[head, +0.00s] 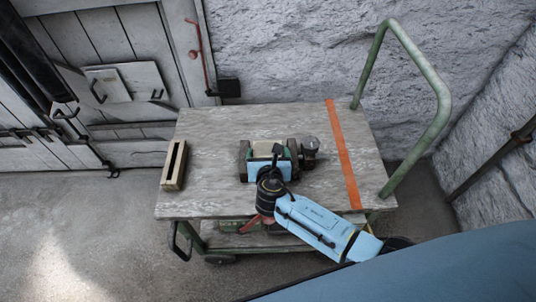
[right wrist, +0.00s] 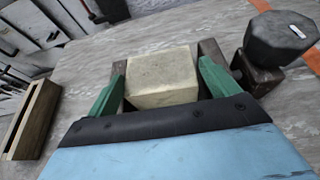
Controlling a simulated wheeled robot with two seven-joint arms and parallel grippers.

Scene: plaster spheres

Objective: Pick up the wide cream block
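The wide cream block (head: 264,148) sits near the middle of the cart's top, partly hidden by my right gripper. In the right wrist view the cream block (right wrist: 162,76) shows its pale top and near face between dark brown pieces on both sides. My right gripper (head: 270,163) is over it, coming from the front. Its two green fingers (right wrist: 162,88) stand on either side of the block, with narrow dark gaps between them and the block. Its lower part is hidden behind the gripper's edge. My left gripper is not in view.
A dark grey faceted knob (right wrist: 281,38) on a brown base stands close to the right. A slotted wooden block (head: 174,165) lies at the cart's left edge. An orange strip (head: 343,153) crosses the cart top (head: 215,135), and a green handle (head: 440,90) rises at right.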

